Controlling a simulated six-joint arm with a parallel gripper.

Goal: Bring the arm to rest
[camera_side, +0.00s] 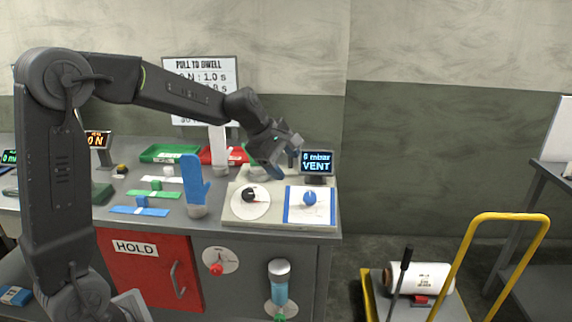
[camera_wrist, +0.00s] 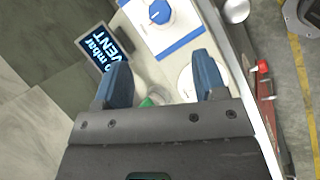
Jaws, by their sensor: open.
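My gripper (camera_side: 284,162) is in the air above the back of the pale control panel (camera_side: 232,213), in the side view. In the wrist view, its two blue fingers (camera_wrist: 161,72) are spread apart with nothing held between them. The panel carries a black knob (camera_side: 249,195) on a round white dial and a blue knob (camera_side: 309,198) on a blue-edged plate. The blue knob also shows in the wrist view (camera_wrist: 159,13), beyond the fingers. A display (camera_side: 317,163) reading "mbar VENT" stands close to the right of my gripper.
A blue glove form (camera_side: 194,182) and a pale one (camera_side: 219,138) stand upright left of the panel. Green (camera_side: 163,154) and red (camera_side: 216,155) trays lie at the back. A yellow-handled cart (camera_side: 457,311) holding a white roll stands on the floor at right.

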